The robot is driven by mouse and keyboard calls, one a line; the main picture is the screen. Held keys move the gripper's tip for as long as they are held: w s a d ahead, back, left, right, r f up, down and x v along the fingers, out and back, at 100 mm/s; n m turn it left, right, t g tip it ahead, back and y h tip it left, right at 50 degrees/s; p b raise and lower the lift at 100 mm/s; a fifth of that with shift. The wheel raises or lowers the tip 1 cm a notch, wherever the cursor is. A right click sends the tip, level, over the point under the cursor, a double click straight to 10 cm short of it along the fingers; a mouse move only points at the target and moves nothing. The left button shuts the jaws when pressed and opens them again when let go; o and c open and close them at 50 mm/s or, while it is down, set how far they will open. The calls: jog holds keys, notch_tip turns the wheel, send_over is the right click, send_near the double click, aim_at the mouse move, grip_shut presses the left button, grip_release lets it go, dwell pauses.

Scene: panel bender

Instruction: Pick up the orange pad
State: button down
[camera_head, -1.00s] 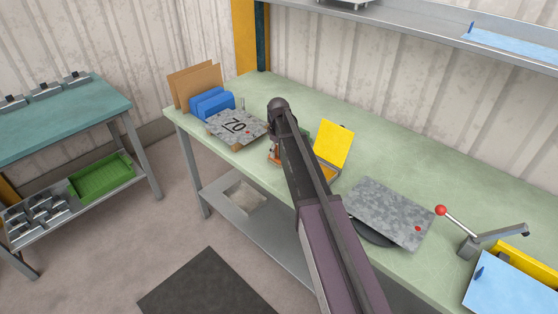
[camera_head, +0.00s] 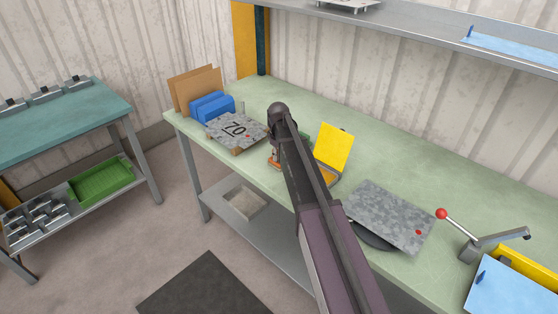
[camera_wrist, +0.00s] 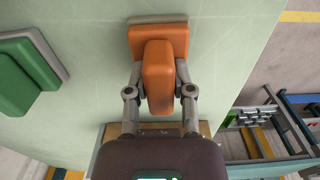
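The orange pad (camera_wrist: 159,45) has a broad base and a raised grip block, seen from above in the wrist view. My gripper (camera_wrist: 159,72) has one finger on each side of the raised block, close against it, and looks shut on it. The inner contact faces are hidden. In the head view a small part of the orange pad (camera_head: 273,160) shows left of my arm, near the front edge of the green bench (camera_head: 430,150). My arm hides the rest of it and my fingers there.
A green pad (camera_wrist: 30,75) lies left of the orange one. A grey plate marked 70 (camera_head: 237,131), blue blocks (camera_head: 212,106), a yellow panel (camera_head: 334,146) and a speckled plate (camera_head: 391,215) stand on the bench. A red-knobbed lever (camera_head: 470,240) is at the right.

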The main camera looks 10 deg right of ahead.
jog(key=shift+r, duration=0.15)
dwell(0.3)
notch_tip(320, 180, up, 3)
jog(key=p, duration=0.3)
jog(key=s+r+p, duration=0.1)
jog(key=s+p, duration=0.1)
jog(key=s, duration=1.4)
jog(key=shift+d+r, duration=0.35)
jog(key=shift+d, duration=0.1)
jog(key=c, duration=1)
grip_release()
grip_shut()
